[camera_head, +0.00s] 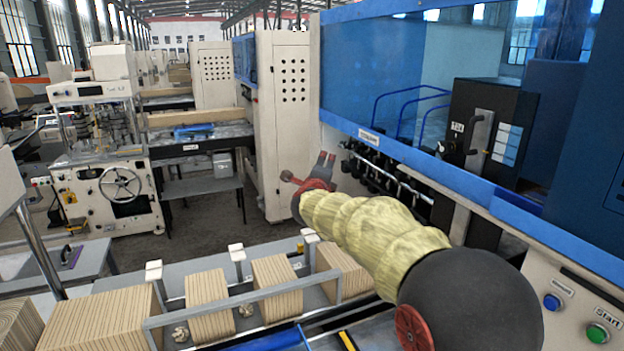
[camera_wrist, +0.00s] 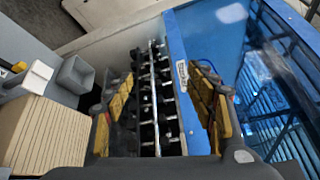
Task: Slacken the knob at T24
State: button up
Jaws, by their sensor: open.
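A black box (camera_head: 492,135) on the blue machine carries a small white tag (camera_head: 457,127) that seems to read T24, though the print is too small to be sure. Dark knobs with round ends (camera_head: 477,118) stick out at its left side, next to a grey vertical handle (camera_head: 480,138). My gripper (camera_head: 310,178) is open and empty, left of this box and before the machine's front. In the wrist view its yellow-padded fingers (camera_wrist: 165,100) stand apart, with a rail of black fittings (camera_wrist: 155,70) showing between them. The black box and tag are not seen in the wrist view.
A blue beam (camera_head: 440,172) runs along the machine front above a row of black fittings on a bright rail (camera_head: 385,175). Ribbed tan blocks (camera_head: 210,300) stand on a grey conveyor below my arm. A green start button (camera_head: 597,333) is at lower right.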

jog(key=shift+s+a+f+n+y, duration=0.25)
jog(key=shift+a+f+n, duration=0.1)
jog(key=shift+a, duration=0.1)
jog(key=shift+s+a+f+n+y, duration=0.15)
jog(key=shift+s+a+f+n, duration=0.1)
jog(key=shift+a+n, duration=0.15)
jog(key=shift+r, duration=0.1)
jog(key=c, duration=0.3)
